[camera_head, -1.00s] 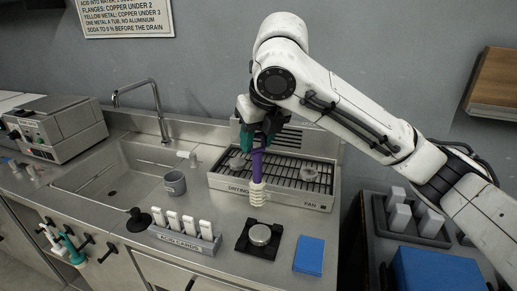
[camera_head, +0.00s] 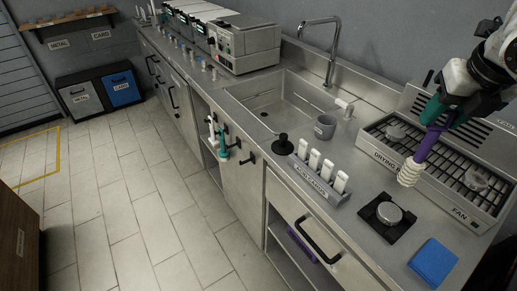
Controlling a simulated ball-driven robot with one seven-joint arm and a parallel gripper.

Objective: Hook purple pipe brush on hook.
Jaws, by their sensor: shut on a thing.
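The purple pipe brush (camera_head: 425,147) is in my gripper (camera_head: 440,110) at the right of the head view. My gripper is shut on the upper part of its purple handle. The white bristle end (camera_head: 410,173) points down and slightly left, in front of the drying rack. On the cabinet front below the sink, a black hook (camera_head: 249,158) has nothing hanging on it. A teal brush (camera_head: 223,146) and a white-handled brush (camera_head: 211,128) hang to its left.
A labelled rack of white bottles (camera_head: 318,178), a black plunger-like thing (camera_head: 283,145), a grey mug (camera_head: 325,127), a black scale (camera_head: 387,217) and a blue pad (camera_head: 433,262) stand on the counter. The tiled floor (camera_head: 140,200) at left is clear.

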